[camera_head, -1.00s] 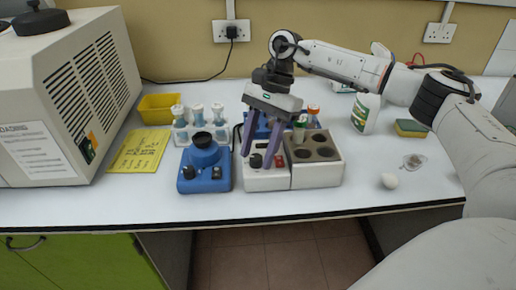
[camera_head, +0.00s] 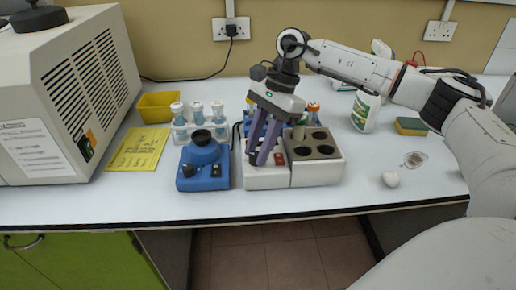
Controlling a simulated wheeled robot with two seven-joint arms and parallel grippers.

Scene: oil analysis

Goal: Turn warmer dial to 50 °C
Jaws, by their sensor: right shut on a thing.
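My left gripper is not in view.
A blue mixer (camera_head: 204,165) stands just left of the warmer. A white egg-shaped thing (camera_head: 391,179) lies right. The bench front is clear.

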